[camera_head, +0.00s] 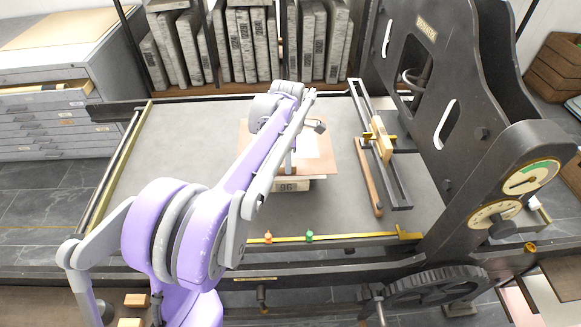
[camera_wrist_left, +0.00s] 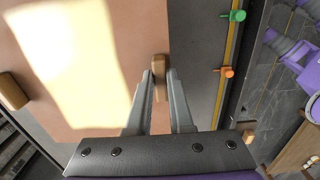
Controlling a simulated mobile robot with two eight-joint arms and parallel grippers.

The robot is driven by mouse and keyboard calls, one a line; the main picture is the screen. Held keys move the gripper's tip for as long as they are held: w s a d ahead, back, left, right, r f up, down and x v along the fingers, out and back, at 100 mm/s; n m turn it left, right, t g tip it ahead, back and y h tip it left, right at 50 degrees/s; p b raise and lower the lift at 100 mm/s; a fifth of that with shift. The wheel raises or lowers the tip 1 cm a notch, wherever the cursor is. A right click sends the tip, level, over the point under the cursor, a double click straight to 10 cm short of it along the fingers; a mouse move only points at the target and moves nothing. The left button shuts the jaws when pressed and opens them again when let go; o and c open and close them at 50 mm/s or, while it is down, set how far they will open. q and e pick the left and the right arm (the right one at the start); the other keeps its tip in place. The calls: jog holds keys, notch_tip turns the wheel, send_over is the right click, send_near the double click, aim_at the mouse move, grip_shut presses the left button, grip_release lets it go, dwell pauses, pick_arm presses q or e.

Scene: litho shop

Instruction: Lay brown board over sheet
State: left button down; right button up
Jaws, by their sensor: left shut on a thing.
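The brown board (camera_head: 326,168) lies flat over a stone block labelled 96 (camera_head: 290,186) on the press bed; it also fills much of the left wrist view (camera_wrist_left: 145,25). A bright pale patch shows on the board; I cannot tell whether it is light or paper. No separate sheet can be made out. My left gripper (camera_head: 289,170) is at the board's near side. In the left wrist view its fingers (camera_wrist_left: 160,78) are shut on a small wooden grip (camera_wrist_left: 160,64) at the board's edge. A second wooden grip (camera_wrist_left: 12,92) is at the opposite edge. My right gripper is out of view.
The grey press bed (camera_head: 180,140) is clear left of the board. A brass rail with orange (camera_head: 267,237) and green (camera_head: 309,236) markers runs along the near side. A metal frame (camera_head: 397,185) and the tall black press side (camera_head: 470,90) stand on the right. Stone slabs (camera_head: 245,45) stand behind.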

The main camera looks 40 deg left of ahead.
pick_arm(q)
notch_tip(320, 180, down, 3)
jog(key=shift+s+r, duration=0.1)
jog(key=shift+r, duration=0.05)
jog(key=shift+f, duration=2.1)
jog(key=shift+b, duration=0.3)
jog(key=c, duration=0.8)
grip_release()
jog(key=shift+f, duration=0.1)
